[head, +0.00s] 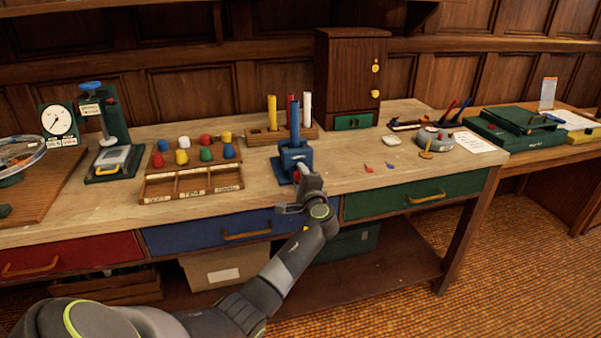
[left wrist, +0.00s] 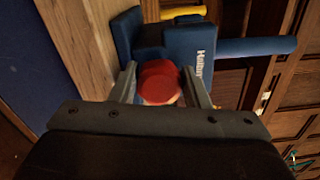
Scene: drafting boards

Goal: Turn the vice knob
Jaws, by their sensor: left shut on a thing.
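The blue vice (head: 291,157) stands near the front edge of the wooden bench, with a blue upright post (head: 295,118) rising from it. Its red knob (left wrist: 159,80) faces me in the left wrist view, between the two fingers of my left gripper (left wrist: 160,88). The left gripper is shut on the knob. In the head view the gripper (head: 299,186) is at the front of the vice and hides most of the knob. The vice's blue body (left wrist: 160,40) also shows behind the knob in the left wrist view. My right gripper is not in view.
A rack of coloured knobs (head: 193,180) sits left of the vice. A stand with coloured rods (head: 263,137) and a brown cabinet (head: 348,70) stand behind. A blue drawer (head: 200,237) is below the bench edge.

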